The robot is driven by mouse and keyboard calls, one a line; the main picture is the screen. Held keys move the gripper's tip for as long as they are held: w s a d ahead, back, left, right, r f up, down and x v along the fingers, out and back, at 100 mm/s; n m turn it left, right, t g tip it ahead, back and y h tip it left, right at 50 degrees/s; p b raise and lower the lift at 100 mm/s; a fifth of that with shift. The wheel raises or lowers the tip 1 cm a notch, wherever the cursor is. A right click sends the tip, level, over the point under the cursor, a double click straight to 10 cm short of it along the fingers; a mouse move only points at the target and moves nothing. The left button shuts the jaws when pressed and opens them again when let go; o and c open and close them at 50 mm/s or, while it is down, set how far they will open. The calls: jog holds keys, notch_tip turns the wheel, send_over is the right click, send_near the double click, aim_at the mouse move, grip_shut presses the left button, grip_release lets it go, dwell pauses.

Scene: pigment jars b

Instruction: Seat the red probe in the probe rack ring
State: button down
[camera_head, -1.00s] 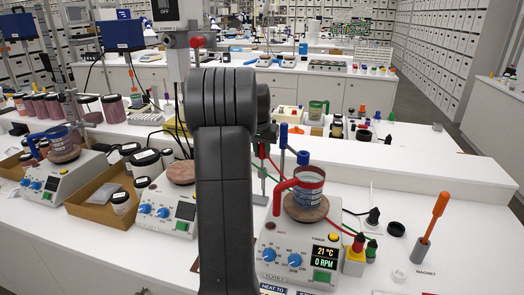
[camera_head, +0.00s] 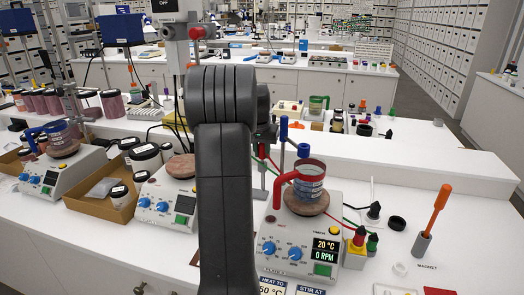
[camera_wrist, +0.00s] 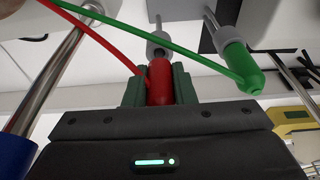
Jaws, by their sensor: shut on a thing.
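The red probe (camera_wrist: 160,84) is between the green jaws of my gripper (camera_wrist: 158,90) in the wrist view, with its red cable (camera_wrist: 95,47) curving off to the left. A grey ring (camera_wrist: 157,44) shows at the probe's far end. I cannot tell whether the probe is inside this ring or only in line with it. The green probe (camera_wrist: 248,78) is to the right, with a grey collar (camera_wrist: 235,42) around it and a metal rod beyond.
A hotplate (camera_head: 290,248) holds a red-handled beaker (camera_head: 310,180) to the right of my arm. A blue-knobbed stand (camera_head: 284,130) is close to the arm. A second hotplate (camera_head: 165,205) is left.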

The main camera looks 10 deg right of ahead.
jog(key=shift+f+b, duration=0.45)
jog(key=shift+f, duration=0.4)
jog(key=c, duration=1.1)
grip_release()
jog(key=v, duration=1.3)
jog(key=shift+s+a+r+b, duration=0.1)
jog(key=shift+r+b, duration=0.2)
jog(key=shift+r, duration=0.1)
jog(key=x, duration=1.3)
jog(key=shift+f+p, duration=0.35)
jog(key=shift+f, duration=0.05)
jog(key=shift+r, duration=0.2)
